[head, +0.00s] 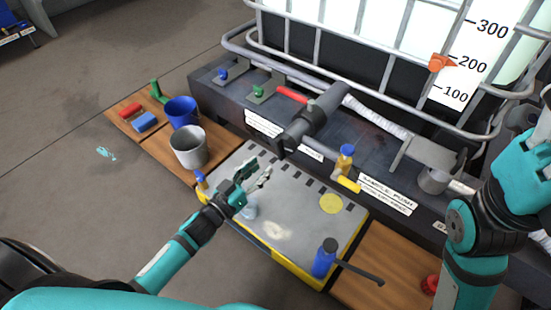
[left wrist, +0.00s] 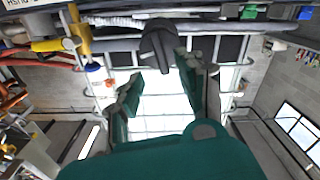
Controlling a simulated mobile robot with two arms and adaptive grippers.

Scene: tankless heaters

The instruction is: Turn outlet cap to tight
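The black outlet valve (head: 322,115) sticks out from the front of the caged tank, with a red lever (head: 292,94) beside it. Its dark outlet cap (head: 294,143) is at the near end, above the grey mat. In the left wrist view the dark outlet end (left wrist: 157,48) shows ahead of the fingers, in line with the gap between them. My left gripper (head: 258,172) is open and empty, below and left of the cap and apart from it. Its two spread fingers also show in the left wrist view (left wrist: 160,78). My right arm is at the right; its gripper is not in view.
A yellow-edged grey mat (head: 290,212) lies below the valve. A grey bucket (head: 189,148) and blue bucket (head: 183,112) stand left. A blue bottle (head: 324,257) stands at the mat's front, beside a dark rod. A yellow sampling valve (head: 345,160) is right of the outlet.

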